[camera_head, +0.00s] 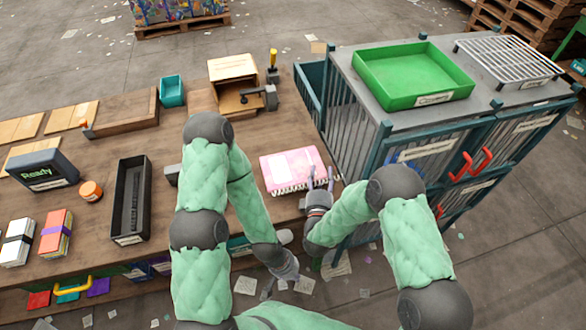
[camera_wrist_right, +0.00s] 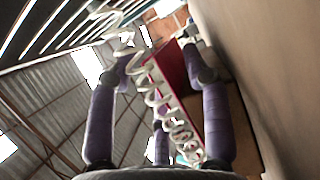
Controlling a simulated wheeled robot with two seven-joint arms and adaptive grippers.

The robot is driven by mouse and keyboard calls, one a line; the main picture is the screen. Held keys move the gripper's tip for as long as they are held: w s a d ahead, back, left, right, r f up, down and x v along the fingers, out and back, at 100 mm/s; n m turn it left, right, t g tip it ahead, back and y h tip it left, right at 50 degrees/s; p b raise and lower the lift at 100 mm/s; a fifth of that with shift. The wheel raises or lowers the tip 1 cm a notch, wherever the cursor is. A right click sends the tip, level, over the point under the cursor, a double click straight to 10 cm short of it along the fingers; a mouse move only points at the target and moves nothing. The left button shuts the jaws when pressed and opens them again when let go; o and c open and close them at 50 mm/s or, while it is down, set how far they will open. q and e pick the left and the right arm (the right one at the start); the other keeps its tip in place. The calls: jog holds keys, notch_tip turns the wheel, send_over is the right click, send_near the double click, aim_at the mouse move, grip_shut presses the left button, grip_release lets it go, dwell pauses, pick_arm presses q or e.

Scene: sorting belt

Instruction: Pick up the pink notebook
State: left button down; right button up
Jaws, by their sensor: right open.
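The pink notebook (camera_head: 288,166) lies on the wooden bench near its right end, with its white spiral binding towards the front edge. My right gripper (camera_head: 321,177) is open at the notebook's right front corner. In the right wrist view, the spiral and the notebook's red-pink cover (camera_wrist_right: 172,66) appear between the spread purple fingers of the right gripper (camera_wrist_right: 160,66). I cannot tell whether the fingers touch it. My left gripper (camera_head: 289,272) hangs low in front of the bench, away from the notebook; its finger opening is unclear.
A barred metal cage (camera_head: 352,110) stands right of the notebook, with a green tray (camera_head: 415,75) on top. A cardboard box (camera_head: 232,70) and a grey-handled tool (camera_head: 262,96) sit behind. A black tray (camera_head: 131,200) lies left. Bench around the notebook's back is clear.

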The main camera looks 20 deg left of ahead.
grip_shut()
dwell(0.3)
